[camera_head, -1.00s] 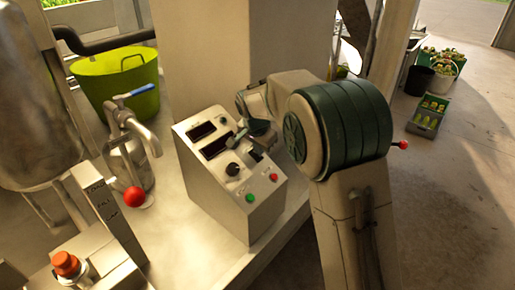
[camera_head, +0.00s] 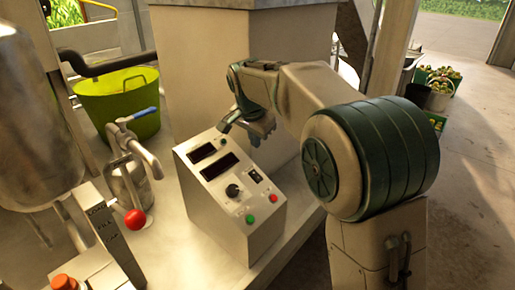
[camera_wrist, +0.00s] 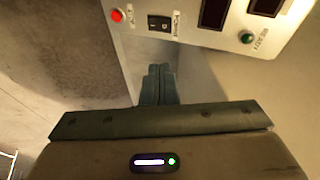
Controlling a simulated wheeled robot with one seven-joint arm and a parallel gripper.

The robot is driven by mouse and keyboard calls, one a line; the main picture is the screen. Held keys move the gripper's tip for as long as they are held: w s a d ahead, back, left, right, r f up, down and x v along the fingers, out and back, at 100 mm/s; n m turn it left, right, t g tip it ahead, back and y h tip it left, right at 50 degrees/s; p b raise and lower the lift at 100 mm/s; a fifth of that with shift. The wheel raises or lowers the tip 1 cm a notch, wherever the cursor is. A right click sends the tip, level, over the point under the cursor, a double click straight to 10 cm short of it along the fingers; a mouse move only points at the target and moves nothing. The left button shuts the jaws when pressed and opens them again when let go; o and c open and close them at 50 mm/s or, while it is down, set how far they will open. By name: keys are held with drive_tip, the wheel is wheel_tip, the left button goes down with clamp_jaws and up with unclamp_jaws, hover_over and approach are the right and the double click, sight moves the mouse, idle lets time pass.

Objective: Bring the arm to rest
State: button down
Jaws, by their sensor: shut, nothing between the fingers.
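My gripper (camera_head: 226,126) is above the far right edge of the control box (camera_head: 226,218), apart from its panel. In the wrist view my gripper (camera_wrist: 158,72) shows its two dark green fingers closed together with nothing between them. The box panel, seen in the wrist view (camera_wrist: 190,14), has a red button (camera_wrist: 117,16), a black rocker switch (camera_wrist: 159,24), dark displays and a green button (camera_wrist: 247,37). My arm reaches in from the right with its elbow bent.
A steel tap (camera_head: 135,140) with a blue lever and a red ball knob (camera_head: 134,219) stand left of the box. A green tub (camera_head: 118,98) is behind them. A pale pillar (camera_head: 240,60) rises close behind my gripper. Crates of produce (camera_head: 440,80) stand far right.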

drive_tip(key=shift+r, duration=0.1)
drive_tip(key=s+d+f+n, duration=0.3)
drive_tip(key=s+d, duration=0.7)
drive_tip(key=s, duration=0.4)
drive_tip(key=s+d+f+n+g, duration=0.1)
drive_tip(key=s+d+f+n, duration=0.2)
drive_tip(key=s+d, duration=0.8)
drive_tip(key=s+f, duration=0.1)
drive_tip(key=s, duration=0.3)
drive_tip(key=shift+d+f, duration=0.15)
drive_tip(key=shift+d, duration=0.05)
drive_tip(key=shift+s, duration=0.1)
